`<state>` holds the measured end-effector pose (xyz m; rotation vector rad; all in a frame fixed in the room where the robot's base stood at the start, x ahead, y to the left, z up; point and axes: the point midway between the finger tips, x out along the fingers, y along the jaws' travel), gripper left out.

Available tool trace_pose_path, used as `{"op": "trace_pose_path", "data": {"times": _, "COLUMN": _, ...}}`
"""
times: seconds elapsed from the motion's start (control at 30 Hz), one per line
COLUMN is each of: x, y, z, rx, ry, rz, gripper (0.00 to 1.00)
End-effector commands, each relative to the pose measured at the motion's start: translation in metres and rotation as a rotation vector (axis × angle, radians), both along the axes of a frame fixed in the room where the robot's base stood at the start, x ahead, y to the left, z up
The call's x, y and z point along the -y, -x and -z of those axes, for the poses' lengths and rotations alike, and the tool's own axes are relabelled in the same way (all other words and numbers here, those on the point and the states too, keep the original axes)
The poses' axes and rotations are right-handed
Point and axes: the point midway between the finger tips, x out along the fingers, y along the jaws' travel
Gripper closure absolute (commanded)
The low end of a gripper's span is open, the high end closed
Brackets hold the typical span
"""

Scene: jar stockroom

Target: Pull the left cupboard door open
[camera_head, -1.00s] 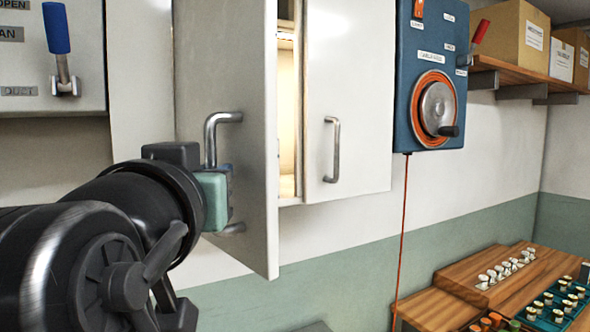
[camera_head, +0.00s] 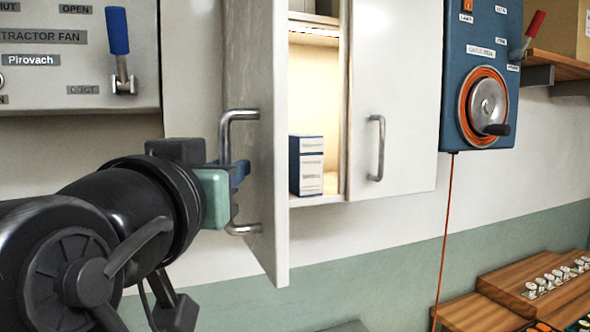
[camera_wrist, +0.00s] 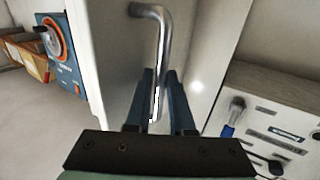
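The left cupboard door (camera_head: 256,75) stands swung well out from the cupboard, its outer face turned left. Its metal bar handle (camera_head: 226,130) is on that face. My gripper (camera_head: 241,172) is at the handle, with its blue fingers on either side of the bar. In the wrist view the handle (camera_wrist: 164,30) runs down between the two close-set fingers (camera_wrist: 161,82), which look closed on it. The door (camera_wrist: 112,65) also fills the middle of that view. Exact finger contact is partly hidden.
The right cupboard door (camera_head: 395,100) is shut. A blue-and-white box (camera_head: 307,165) stands inside the lit cupboard. A blue crank panel (camera_head: 480,75) hangs to the right, an extractor fan panel (camera_head: 40,85) to the left. A wooden rack (camera_head: 520,290) is low at right.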

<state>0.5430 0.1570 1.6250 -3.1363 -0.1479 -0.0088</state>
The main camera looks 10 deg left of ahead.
Motion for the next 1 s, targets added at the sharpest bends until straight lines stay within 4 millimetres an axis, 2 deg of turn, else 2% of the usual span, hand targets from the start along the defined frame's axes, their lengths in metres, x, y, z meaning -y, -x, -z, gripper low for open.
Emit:
{"op": "trace_pose_path", "data": {"times": 0.03, "x": 0.0, "y": 0.0, "z": 0.0, "rx": 0.0, "ry": 0.0, "rz": 0.0, "gripper": 0.68}}
{"op": "trace_pose_path", "data": {"times": 0.1, "x": 0.0, "y": 0.0, "z": 0.0, "rx": -0.001, "ry": 0.0, "rz": 0.0, "gripper": 0.55}}
{"op": "trace_pose_path", "data": {"times": 0.13, "x": 0.0, "y": 0.0, "z": 0.0, "rx": -0.002, "ry": 0.0, "rz": 0.001, "gripper": 0.54}}
{"op": "trace_pose_path", "data": {"times": 0.47, "x": 0.001, "y": 0.004, "z": 0.001, "rx": -0.003, "ry": -0.001, "rz": 0.002, "gripper": 0.54}}
{"op": "trace_pose_path", "data": {"times": 0.57, "x": 0.001, "y": 0.017, "z": 0.0, "rx": -0.001, "ry": -0.001, "rz": 0.0, "gripper": 0.54}}
{"op": "trace_pose_path", "data": {"times": 1.0, "x": 0.009, "y": 0.107, "z": -0.001, "rx": -0.001, "ry": -0.001, "rz": -0.002, "gripper": 0.54}}
